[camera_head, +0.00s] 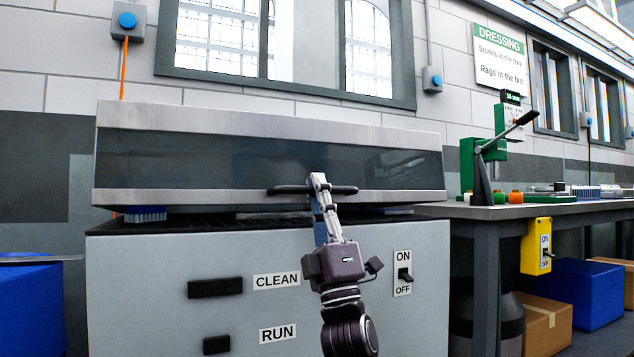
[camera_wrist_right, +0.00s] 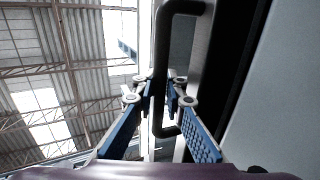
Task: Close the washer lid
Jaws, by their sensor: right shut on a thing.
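The washer lid (camera_head: 200,155) is a wide grey panel with a dark window band, seen from its front. It stands low over the grey washer body (camera_head: 140,300), with a dark gap between its lower edge and the body. A black bar handle (camera_head: 290,190) runs along the lid's lower front edge. My right gripper (camera_head: 319,182) is shut on this handle near its middle, its arm coming up from below. In the wrist view the blue-padded fingers (camera_wrist_right: 160,88) close around the handle bar (camera_wrist_right: 160,50). My left gripper is out of view.
The washer front carries CLEAN (camera_head: 277,281) and RUN (camera_head: 277,334) labels and an ON/OFF switch (camera_head: 404,274). A workbench (camera_head: 540,209) with a green lever press (camera_head: 490,150) stands close at the right. Blue bins stand low at both sides.

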